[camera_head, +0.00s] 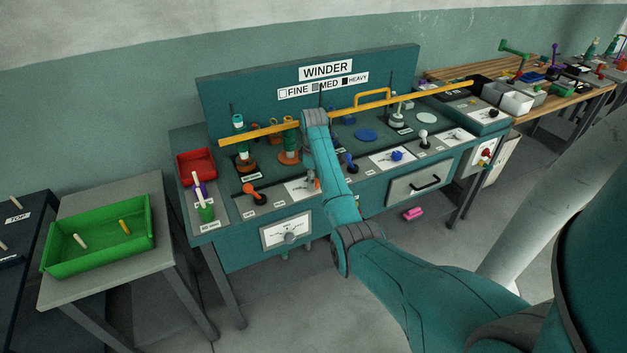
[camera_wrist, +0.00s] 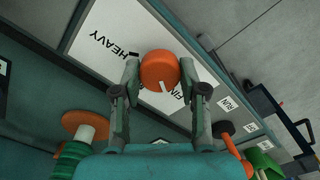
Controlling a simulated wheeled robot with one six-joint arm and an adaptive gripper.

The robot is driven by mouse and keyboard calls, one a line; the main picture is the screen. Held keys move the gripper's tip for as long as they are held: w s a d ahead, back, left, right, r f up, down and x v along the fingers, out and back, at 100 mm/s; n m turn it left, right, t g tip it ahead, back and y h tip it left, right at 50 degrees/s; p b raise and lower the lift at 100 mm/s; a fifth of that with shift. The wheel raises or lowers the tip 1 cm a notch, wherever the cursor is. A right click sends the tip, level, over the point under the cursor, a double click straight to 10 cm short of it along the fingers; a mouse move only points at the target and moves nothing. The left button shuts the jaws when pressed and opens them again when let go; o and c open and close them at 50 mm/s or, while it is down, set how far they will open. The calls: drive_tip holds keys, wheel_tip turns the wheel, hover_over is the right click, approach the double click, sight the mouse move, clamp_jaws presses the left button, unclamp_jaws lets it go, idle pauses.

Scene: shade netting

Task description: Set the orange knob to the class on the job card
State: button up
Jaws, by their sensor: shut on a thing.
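The orange knob (camera_wrist: 160,70) sits on a white dial plate (camera_wrist: 108,30) in the wrist view. My gripper (camera_wrist: 159,72) is around it, with one finger on each side, shut on it. The plate reads HEAVY on the left and a partly hidden word starting FIN at the lower right. The knob's white mark is at its lower edge, towards the FIN word. MED does not show. In the head view my arm covers most of the knob and plate. A sign (camera_head: 324,86) on the back panel reads FINE, MED, HEAVY with pale, grey and black squares.
The winder bench (camera_head: 265,208) carries several levers and knobs, including an orange-handled lever (camera_head: 250,189) near my gripper and a blue knob (camera_head: 397,156). A yellow bar (camera_head: 257,133) spans above it. A green tray (camera_head: 97,238) stands on the left table.

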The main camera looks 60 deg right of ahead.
drive_tip(key=o, duration=1.1)
drive_tip(key=shift+o, duration=0.2)
